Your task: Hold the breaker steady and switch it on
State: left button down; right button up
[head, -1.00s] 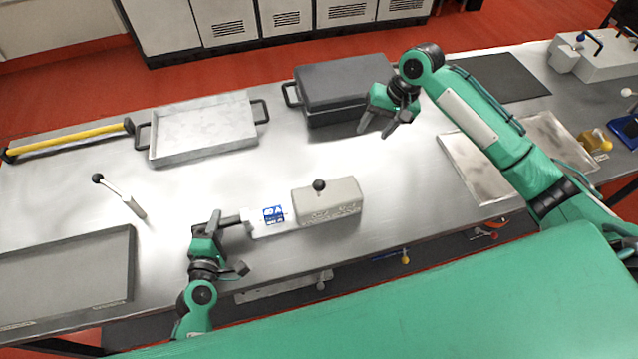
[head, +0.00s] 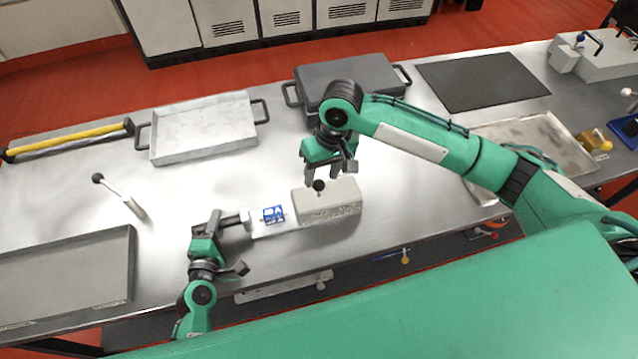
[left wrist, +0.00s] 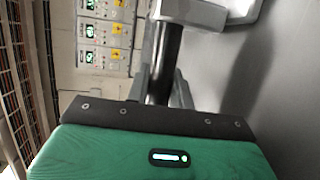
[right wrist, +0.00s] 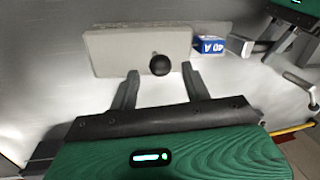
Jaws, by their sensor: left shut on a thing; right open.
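The breaker (head: 340,205) is a beige box on the bench with a black ball knob (head: 319,185) on top. A white piece with a blue "40 A" label (head: 273,214) extends from its left end, with a dark handle (head: 231,220) beyond. My left gripper (head: 222,223) is shut on that handle; the left wrist view shows the dark bar (left wrist: 165,60) between its fingers. My right gripper (head: 321,175) is open above the breaker, pointing down. In the right wrist view the knob (right wrist: 160,65) appears between and slightly beyond the fingertips; I cannot tell whether they touch it.
A light grey tray (head: 205,150) and a dark lidded case (head: 350,85) stand behind. A loose lever with a black ball (head: 120,195) is left of my left gripper. A dark tray (head: 75,270) lies at front left. Bench between lever and light tray is clear.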

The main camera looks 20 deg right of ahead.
aim_at(321, 181)
jog(key=shift+s+a+f, duration=0.1)
jog(key=shift+a+f, duration=0.15)
jog(key=shift+f, duration=0.9)
jog(key=shift+a+f, duration=0.2)
jog(key=shift+f, duration=0.9)
jog(key=shift+c, duration=0.2)
grip_shut()
jog(key=shift+d, duration=0.15)
